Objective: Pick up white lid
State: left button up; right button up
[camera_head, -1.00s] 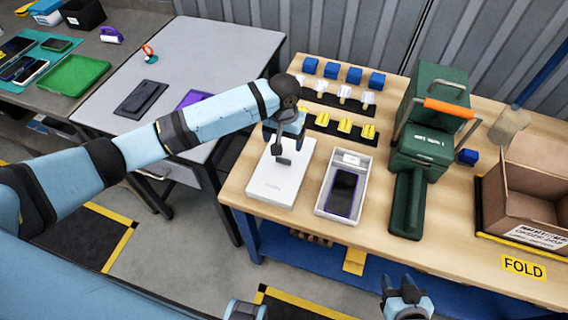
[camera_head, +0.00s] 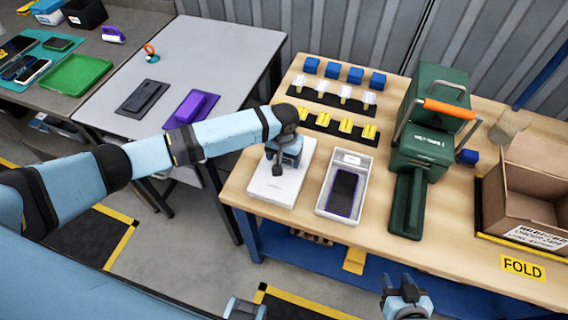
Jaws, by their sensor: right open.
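The white lid (camera_head: 267,189) lies flat on the wooden table, left of an open white box (camera_head: 329,208) that holds a dark phone (camera_head: 343,192). My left gripper (camera_head: 278,170) is over the middle of the lid, pointing down, at or very near its top. Its fingers are small and partly hidden by its own body, so I cannot tell whether they are open or touch the lid. My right gripper (camera_head: 408,300) is open and empty in front of the table's front edge, at the bottom of the view.
A green press with an orange handle (camera_head: 449,108) stands right of the white box. A cardboard carton (camera_head: 530,190) is at the far right. Black strips with yellow (camera_head: 345,126) and clear pieces lie behind the lid, with blue cubes (camera_head: 355,75) beyond. A grey table (camera_head: 200,60) stands left.

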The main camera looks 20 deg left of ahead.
pick_arm(q)
jog(key=c, duration=0.7)
jog(key=shift+r, duration=0.1)
